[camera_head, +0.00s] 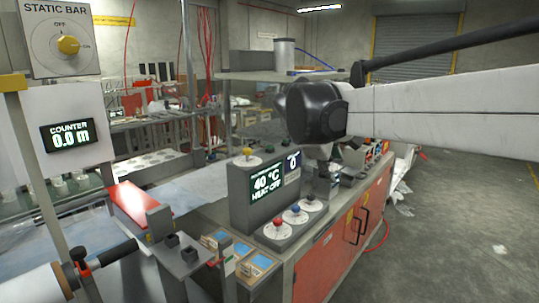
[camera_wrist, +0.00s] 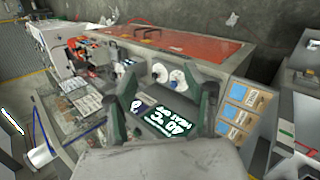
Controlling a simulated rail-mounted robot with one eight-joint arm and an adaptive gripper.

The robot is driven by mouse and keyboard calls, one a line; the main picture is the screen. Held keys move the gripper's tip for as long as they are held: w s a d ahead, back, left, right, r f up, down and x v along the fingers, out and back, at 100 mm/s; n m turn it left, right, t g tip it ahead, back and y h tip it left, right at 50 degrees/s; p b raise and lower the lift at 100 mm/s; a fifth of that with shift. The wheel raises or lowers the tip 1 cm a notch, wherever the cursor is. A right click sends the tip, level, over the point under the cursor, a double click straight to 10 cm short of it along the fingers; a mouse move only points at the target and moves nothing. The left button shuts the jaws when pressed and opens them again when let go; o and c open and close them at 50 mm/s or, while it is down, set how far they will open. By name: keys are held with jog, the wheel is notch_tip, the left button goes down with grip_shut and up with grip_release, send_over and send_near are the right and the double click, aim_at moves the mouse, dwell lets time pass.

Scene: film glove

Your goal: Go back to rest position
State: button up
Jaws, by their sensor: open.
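My gripper (camera_wrist: 160,98) shows in the wrist view with its two dark fingers spread apart and nothing between them. It is above the grey control box (camera_head: 240,197), whose screen (camera_head: 266,181) reads 40 °C in the head view. In the wrist view the screen (camera_wrist: 172,118) shows between and beyond the fingers. In the head view my white arm comes in from the right, and its dark joint hangs over the bench near the box. The fingers are hard to make out there.
Red, blue and black knobs (camera_head: 279,223) sit in front of the box, and a yellow knob (camera_head: 248,151) is on top. An orange cabinet (camera_head: 325,262) is below. A static bar panel (camera_head: 60,25) and counter (camera_head: 68,134) stand left. Open floor (camera_head: 460,230) lies right.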

jog(key=s+d+f+m+y, duration=0.1)
jog(key=s+f+m, duration=0.3)
jog(key=s, duration=0.6)
jog(key=s+d+f+m+y, duration=0.1)
jog(key=s+f+m+y, duration=0.2)
jog(key=s+f, duration=0.3)
jog(key=s+d+f+m+t+y, duration=0.1)
jog(key=s+f+m, duration=0.4)
jog(key=s, duration=0.9)
jog(key=shift+d+f+y, duration=0.4)
jog(key=shift+d+f, duration=0.05)
jog(key=shift+s, duration=0.1)
